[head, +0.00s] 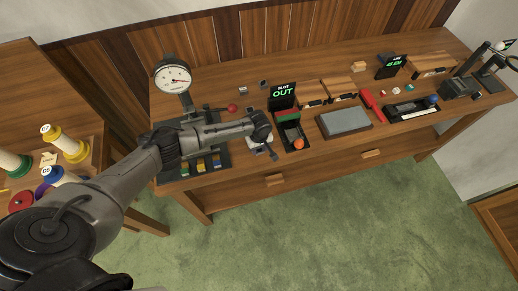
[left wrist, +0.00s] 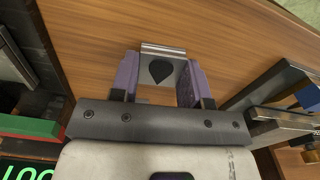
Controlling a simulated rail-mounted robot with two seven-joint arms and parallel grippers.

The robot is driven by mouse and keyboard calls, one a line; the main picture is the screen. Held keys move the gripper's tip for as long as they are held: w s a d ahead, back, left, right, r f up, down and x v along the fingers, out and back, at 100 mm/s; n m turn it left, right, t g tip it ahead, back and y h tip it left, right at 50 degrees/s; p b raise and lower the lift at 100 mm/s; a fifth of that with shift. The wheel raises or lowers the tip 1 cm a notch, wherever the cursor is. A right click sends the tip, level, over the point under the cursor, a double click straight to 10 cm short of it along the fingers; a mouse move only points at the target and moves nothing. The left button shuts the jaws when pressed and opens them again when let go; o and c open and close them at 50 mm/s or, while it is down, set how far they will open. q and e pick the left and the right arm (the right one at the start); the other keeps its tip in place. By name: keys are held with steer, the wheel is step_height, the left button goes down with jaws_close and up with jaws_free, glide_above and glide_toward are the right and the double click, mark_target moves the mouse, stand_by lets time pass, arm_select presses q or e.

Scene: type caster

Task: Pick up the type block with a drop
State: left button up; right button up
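The type block with a drop (left wrist: 161,70) shows a black drop on its grey face in the left wrist view. It sits between the two purple fingers of my left gripper (left wrist: 161,78), with no clear gap on either side, so the gripper looks shut on it. Wood shows behind the block; whether it touches the table cannot be told. In the head view my left gripper (head: 268,148) points down over the front of the bench, right of the dial gauge. The block is too small to tell there. My right gripper is not in view.
The dial gauge (head: 173,77) stands left of my left gripper. A black tray (head: 289,128) with an orange ball and the OUT sign (head: 283,95) are close on its right. A grey slab (head: 344,121) lies farther right. Spools (head: 66,146) stand on the left table.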

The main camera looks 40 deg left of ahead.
arm_select(q)
steer(key=c, duration=0.5)
steer(key=shift+o, duration=0.2)
steer(key=shift+r, duration=0.1)
